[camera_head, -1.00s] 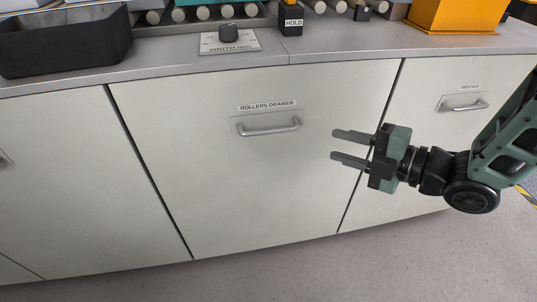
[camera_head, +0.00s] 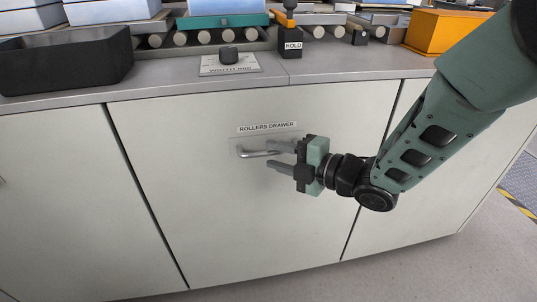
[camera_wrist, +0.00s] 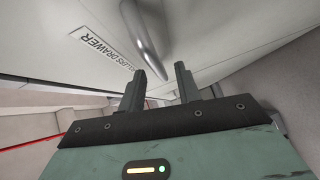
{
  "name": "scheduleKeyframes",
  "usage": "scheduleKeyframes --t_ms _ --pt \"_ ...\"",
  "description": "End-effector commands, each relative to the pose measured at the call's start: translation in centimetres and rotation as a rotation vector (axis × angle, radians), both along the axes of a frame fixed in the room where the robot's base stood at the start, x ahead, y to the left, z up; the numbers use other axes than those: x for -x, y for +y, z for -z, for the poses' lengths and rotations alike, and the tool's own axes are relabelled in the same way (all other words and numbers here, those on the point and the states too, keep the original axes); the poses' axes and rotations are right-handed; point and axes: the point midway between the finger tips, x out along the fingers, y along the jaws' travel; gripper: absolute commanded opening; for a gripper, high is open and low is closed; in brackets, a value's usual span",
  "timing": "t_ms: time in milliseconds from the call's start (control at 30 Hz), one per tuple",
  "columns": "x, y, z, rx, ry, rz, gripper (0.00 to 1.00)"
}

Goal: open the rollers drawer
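The rollers drawer (camera_head: 235,210) is a large pale front panel below the counter, flush with its neighbours. Its label (camera_head: 267,127) reads ROLLERS DRAWER, with a grey bar handle (camera_head: 258,153) beneath it. My gripper (camera_head: 275,157) is at the right end of the handle, its fingers pointing left and covering part of the bar.
The grey counter (camera_head: 150,83) runs above the drawer. On it are a black bin (camera_head: 65,60), a WIDTH knob (camera_head: 228,56), a HOLD block (camera_head: 291,42) and an orange box (camera_head: 440,32). Floor in front is clear.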

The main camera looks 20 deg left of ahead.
Motion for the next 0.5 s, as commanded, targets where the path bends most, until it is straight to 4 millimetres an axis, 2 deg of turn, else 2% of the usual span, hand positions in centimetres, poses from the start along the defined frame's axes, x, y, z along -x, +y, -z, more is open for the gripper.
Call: scheduleKeyframes --t_ms 200,500 --pt "-0.5 2.2 0.3 -0.001 0.000 -0.001 0.33" --pt "-0.6 2.6 0.4 0.000 0.001 0.001 0.33"
